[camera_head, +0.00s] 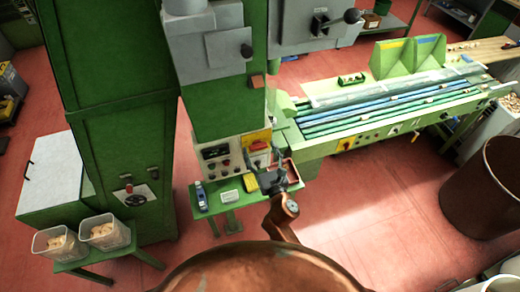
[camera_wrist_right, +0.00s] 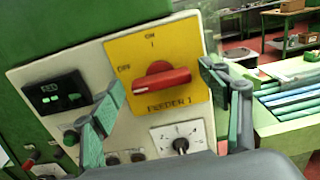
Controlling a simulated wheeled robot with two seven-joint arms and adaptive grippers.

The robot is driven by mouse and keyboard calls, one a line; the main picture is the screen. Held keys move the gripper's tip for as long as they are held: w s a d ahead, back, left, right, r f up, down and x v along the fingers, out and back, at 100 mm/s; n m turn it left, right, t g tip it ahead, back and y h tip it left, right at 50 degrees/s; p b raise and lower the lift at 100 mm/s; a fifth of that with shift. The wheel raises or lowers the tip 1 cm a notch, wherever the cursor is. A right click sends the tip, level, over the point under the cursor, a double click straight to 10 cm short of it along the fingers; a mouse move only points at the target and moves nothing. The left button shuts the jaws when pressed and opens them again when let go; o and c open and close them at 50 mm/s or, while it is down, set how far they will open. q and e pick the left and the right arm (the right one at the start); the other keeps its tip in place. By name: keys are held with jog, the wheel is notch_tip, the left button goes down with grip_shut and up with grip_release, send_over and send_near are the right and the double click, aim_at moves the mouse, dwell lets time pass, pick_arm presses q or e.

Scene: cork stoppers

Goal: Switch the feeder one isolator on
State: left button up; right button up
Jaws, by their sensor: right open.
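The feeder one isolator is a red rotary handle (camera_wrist_right: 160,80) on a yellow plate (camera_wrist_right: 190,45) marked FEEDER 1, with ON at the top and OFF at the left. The handle lies nearly level, along the OFF side, not pointing up to ON. In the head view the isolator (camera_head: 258,146) is on the front panel of the green machine. My right gripper (camera_wrist_right: 163,87) is open, with one finger on each side of the handle in the wrist view. It appears apart from the handle. In the head view my right gripper (camera_head: 279,174) is just below the isolator. My left gripper is not in view.
The same panel carries a lit green display (camera_wrist_right: 57,93), a dial (camera_wrist_right: 179,143) and small knobs. A green conveyor bench (camera_head: 380,110) stands to the right.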

jog(key=shift+c, duration=0.3)
jog(key=c, duration=1.1)
jog(key=m, duration=0.8)
jog(key=shift+d+f+m, duration=0.1)
jog(key=shift+d+m, duration=0.05)
jog(key=shift+m, duration=0.15)
jog(key=m, duration=0.4)
jog(key=shift+m+b, duration=0.3)
jog(key=shift+b, duration=0.1)
jog(key=m, duration=0.4)
jog(key=shift+f+m, duration=0.15)
jog(key=shift+m, duration=0.15)
jog(key=shift+w, duration=0.1)
